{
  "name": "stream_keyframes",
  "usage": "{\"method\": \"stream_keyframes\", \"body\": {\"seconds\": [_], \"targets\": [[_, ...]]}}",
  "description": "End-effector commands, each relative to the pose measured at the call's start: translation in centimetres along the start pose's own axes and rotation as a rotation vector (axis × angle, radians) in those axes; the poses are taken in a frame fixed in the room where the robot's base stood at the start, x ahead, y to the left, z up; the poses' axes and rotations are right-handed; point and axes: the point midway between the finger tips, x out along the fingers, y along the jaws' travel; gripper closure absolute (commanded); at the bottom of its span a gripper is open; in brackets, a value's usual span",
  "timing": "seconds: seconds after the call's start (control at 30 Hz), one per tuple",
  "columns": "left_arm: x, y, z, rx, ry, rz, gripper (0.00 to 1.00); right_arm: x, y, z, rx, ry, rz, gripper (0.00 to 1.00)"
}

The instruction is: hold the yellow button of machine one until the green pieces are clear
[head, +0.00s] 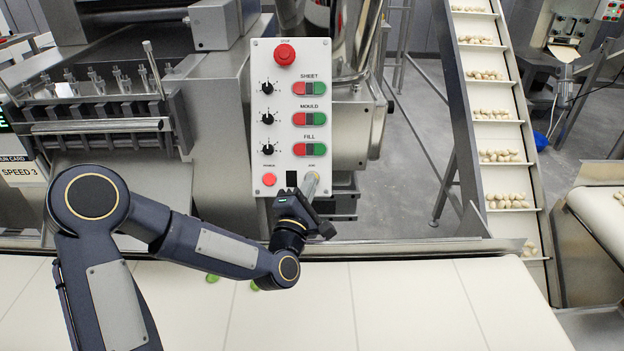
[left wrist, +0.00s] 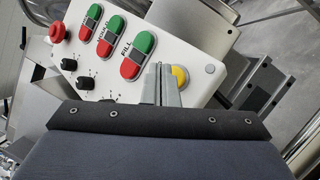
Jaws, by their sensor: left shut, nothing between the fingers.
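The control panel (head: 341,130) of the machine stands upright in the head view. My left gripper (head: 312,180) is at its lower right, with the fingers together and empty. In the left wrist view the yellow button (left wrist: 181,76) shows just right of my left fingertips (left wrist: 163,68), which cover part of it. I cannot tell whether they press it. In the head view the gripper hides the button. Green pieces (head: 212,278) lie on the pale belt (head: 400,300), with another (head: 254,286) partly behind my left arm. My right gripper is not in view.
A red stop button (head: 285,54), black knobs and red-green switches labelled SHEET, MOULD and FILL are on the panel. A small red button (head: 269,179) is at its lower left. A sloped conveyor (head: 492,130) carries pale pieces at the right.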

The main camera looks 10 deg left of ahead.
Motion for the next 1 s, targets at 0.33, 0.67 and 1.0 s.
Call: {"method": "stream_keyframes", "body": {"seconds": [0.33, 0.67, 1.0], "targets": [[-0.2, 0.2, 0.2, 0.000, -0.001, 0.000, 1.00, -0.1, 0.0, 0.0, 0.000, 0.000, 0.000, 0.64], [-2.4, 1.9, 1.9, 0.001, -0.003, 0.000, 1.00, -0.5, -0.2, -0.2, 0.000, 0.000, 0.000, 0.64], [-3.5, 2.6, 2.6, 0.000, -0.001, 0.000, 1.00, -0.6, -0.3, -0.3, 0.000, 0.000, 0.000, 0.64]]}}
